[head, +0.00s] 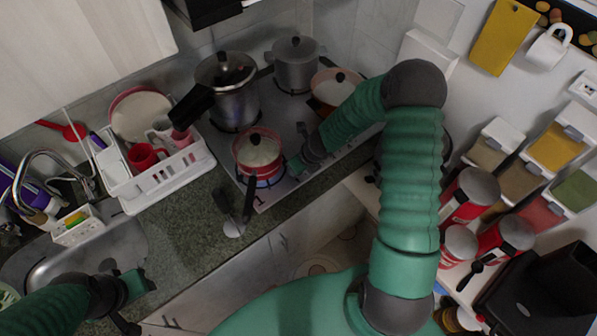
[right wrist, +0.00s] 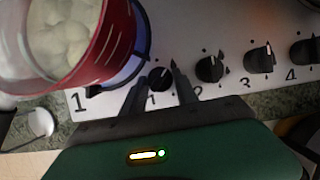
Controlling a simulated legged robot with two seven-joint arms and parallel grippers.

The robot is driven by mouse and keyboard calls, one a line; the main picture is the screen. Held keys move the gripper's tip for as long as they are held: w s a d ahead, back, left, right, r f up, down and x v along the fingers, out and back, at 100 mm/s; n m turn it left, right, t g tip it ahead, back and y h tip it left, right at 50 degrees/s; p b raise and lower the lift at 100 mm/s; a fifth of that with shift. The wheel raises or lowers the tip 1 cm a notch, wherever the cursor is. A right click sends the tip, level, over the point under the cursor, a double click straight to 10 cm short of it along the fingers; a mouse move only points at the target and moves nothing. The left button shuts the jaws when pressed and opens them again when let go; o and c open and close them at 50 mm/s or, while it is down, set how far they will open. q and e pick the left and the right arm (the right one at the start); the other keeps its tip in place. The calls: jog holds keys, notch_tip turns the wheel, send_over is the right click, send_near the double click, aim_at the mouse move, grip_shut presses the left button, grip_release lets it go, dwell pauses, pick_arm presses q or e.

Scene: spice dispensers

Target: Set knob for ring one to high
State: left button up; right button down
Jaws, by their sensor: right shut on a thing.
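The knob for ring one (right wrist: 160,77) is the leftmost black knob on the light stove panel in the right wrist view. My right gripper (right wrist: 156,78) is shut on it, one finger on each side. The knob's exact setting is hard to read. In the head view my right gripper (head: 293,166) is at the stove's front edge beside the red pot (head: 258,152), and the knob is hidden there. My left gripper (head: 138,285) is over the counter by the sink, away from the stove; its opening is unclear.
The red pot with pale contents (right wrist: 68,45) stands close to my right gripper's left side. Several more knobs, such as this one (right wrist: 210,68), line the panel to the right. A white dish rack (head: 170,178) and a black-handled utensil (head: 248,200) are left of the stove.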

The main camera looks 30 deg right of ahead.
jog(key=shift+w+r+m+b, duration=0.15)
jog(key=shift+m+b, duration=0.4)
jog(key=shift+m, duration=0.05)
jog(key=shift+h, duration=0.3)
jog(key=shift+d, duration=0.1)
jog(key=c, duration=1.2)
grip_release()
jog(key=shift+o, duration=1.3)
jog(key=p+v, duration=0.9)
jog(key=v, duration=0.7)
jog(key=shift+s+r+p, duration=0.2)
jog(key=shift+s+p, duration=0.05)
jog(key=shift+p, duration=0.05)
jog(key=shift+d, duration=0.1)
